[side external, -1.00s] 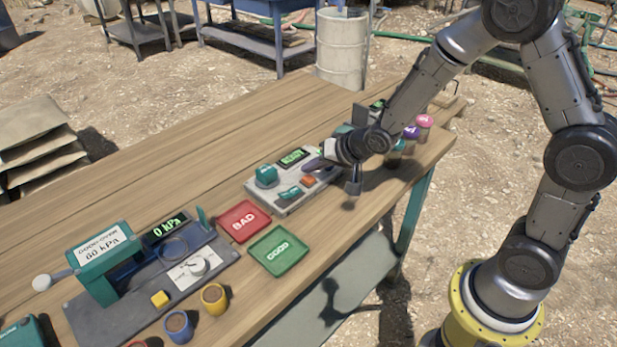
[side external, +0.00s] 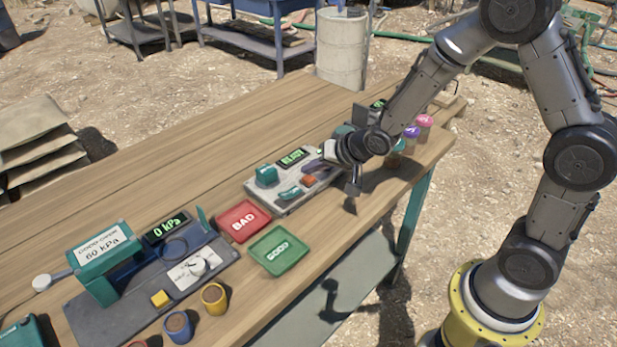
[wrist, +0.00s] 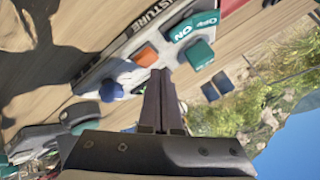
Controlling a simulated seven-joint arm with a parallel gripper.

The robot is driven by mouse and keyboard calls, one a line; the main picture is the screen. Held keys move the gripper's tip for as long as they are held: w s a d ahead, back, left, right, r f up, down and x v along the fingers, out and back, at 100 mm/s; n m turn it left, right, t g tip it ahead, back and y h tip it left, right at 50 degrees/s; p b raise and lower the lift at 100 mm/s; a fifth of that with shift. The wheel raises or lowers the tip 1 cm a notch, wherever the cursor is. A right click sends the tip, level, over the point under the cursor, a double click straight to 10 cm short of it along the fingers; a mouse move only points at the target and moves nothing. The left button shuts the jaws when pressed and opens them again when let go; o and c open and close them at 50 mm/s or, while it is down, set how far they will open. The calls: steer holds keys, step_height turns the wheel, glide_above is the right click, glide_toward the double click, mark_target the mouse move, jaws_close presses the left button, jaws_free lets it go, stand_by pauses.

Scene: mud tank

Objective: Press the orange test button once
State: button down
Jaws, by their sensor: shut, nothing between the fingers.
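The orange test button (side external: 309,180) is on the top of a grey moisture tester (side external: 294,207) on the wooden bench. In the wrist view the button (wrist: 145,57) shows just up and left of the tips of my gripper (wrist: 158,74). My gripper (side external: 312,166) has its dark fingers together with nothing between them, low over the tester beside the button. The tips look apart from the button, but their exact height above the panel is hard to tell. The tester has a lit green display (side external: 292,157) and a teal on/off switch (wrist: 195,27).
Red BAD (side external: 243,222) and green GOOD (side external: 279,251) trays lie left of the tester. A pressure gauge station (side external: 150,285) and small cups stand at the front left. The back left of the bench is clear.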

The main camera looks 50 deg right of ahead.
mark_target(312, 181)
steer(key=shift+f, duration=0.85)
stand_by(0.9)
steer(key=shift+r, duration=0.95)
steer(key=shift+r, duration=2.55)
